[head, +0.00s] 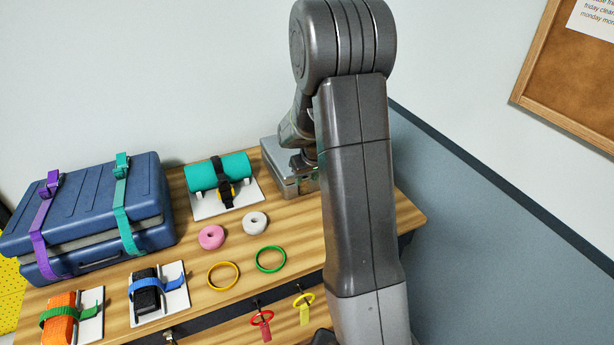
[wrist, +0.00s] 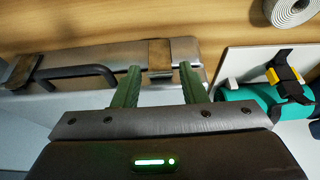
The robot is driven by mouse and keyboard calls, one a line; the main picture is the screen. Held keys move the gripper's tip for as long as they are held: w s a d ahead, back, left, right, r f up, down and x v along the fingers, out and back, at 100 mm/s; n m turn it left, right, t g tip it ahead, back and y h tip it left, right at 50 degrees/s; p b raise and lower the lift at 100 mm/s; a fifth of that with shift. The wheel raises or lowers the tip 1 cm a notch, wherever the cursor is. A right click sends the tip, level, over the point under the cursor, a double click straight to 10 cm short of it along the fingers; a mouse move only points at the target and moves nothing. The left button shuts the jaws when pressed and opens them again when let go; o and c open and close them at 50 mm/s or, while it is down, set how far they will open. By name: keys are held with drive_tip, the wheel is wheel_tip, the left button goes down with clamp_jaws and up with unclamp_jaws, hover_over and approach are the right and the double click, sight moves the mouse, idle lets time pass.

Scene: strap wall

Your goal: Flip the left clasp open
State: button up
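A grey metal case (head: 291,186) stands at the back of the wooden bench, partly hidden by my arm. In the wrist view the case (wrist: 110,58) shows a dark handle (wrist: 75,73) and two brownish clasps. The wrist view looks turned round against the head view, so the clasp on its right (wrist: 160,55) seems to be the left clasp. The other clasp (wrist: 21,72) is at the picture's left edge. My gripper (wrist: 159,70) is open, its green fingers apart on either side of the left clasp. Contact cannot be told.
A teal roll (head: 220,171) strapped on a white board (head: 207,209) lies beside the case. A pink roll (head: 211,237), a white roll (head: 255,223) and rings lie in front. A blue suitcase (head: 90,205) stands at the left.

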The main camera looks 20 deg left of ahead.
clamp_jaws()
